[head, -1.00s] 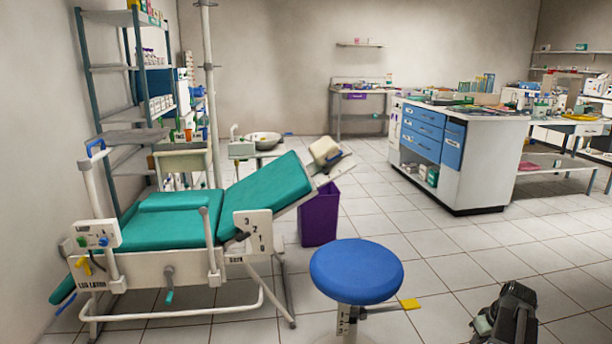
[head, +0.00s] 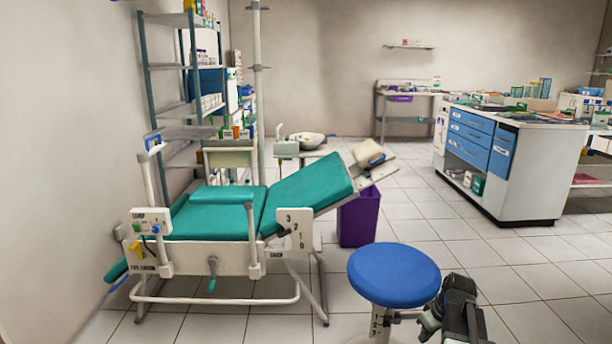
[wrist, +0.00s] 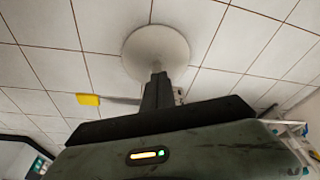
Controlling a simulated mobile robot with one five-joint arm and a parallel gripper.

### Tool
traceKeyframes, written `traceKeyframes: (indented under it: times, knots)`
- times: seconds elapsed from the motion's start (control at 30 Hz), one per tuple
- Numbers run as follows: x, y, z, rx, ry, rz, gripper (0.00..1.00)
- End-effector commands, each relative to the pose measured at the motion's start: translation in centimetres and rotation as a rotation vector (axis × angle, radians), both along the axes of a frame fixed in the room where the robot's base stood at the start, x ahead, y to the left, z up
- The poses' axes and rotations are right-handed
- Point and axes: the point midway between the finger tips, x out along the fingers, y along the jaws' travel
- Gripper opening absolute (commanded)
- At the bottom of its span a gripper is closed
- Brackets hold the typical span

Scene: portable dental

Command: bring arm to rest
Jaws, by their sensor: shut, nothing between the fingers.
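My arm, dark grey and folded, shows at the bottom of the head view (head: 458,312), just right of the blue stool (head: 394,275). In the wrist view my gripper (wrist: 157,84) is a narrow dark shape pointing away from the camera, its fingers together and empty. Beyond its tip is a pale round disc (wrist: 152,45) against the floor tiles; I cannot tell for certain whether it belongs to the stool. The head view does not show the fingertips clearly.
The green dental chair (head: 215,213) stands left of the stool, with a purple bin (head: 358,218) behind. A white cabinet with blue drawers (head: 530,175) is at the right. Shelving (head: 150,70) lines the left wall. Tiled floor is clear at right. A yellow piece (wrist: 88,99) shows in the wrist view.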

Motion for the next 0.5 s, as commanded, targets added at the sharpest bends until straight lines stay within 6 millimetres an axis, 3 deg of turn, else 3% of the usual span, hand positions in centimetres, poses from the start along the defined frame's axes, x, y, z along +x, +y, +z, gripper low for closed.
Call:
traceKeyframes:
  times: [0.03,0.2,0.4,0.47,0.5]
  knots:
    - [0.5,4.2,0.4,-0.001,0.014,0.050,0.00]
    - [0.4,15.1,0.6,-0.006,0.070,0.127,0.00]
    - [-2.8,24.4,0.8,-0.025,0.153,0.096,0.00]
    - [-4.6,26.1,0.9,-0.037,0.190,0.026,0.00]
    - [-5.6,25.8,0.7,-0.042,0.214,-0.051,0.00]
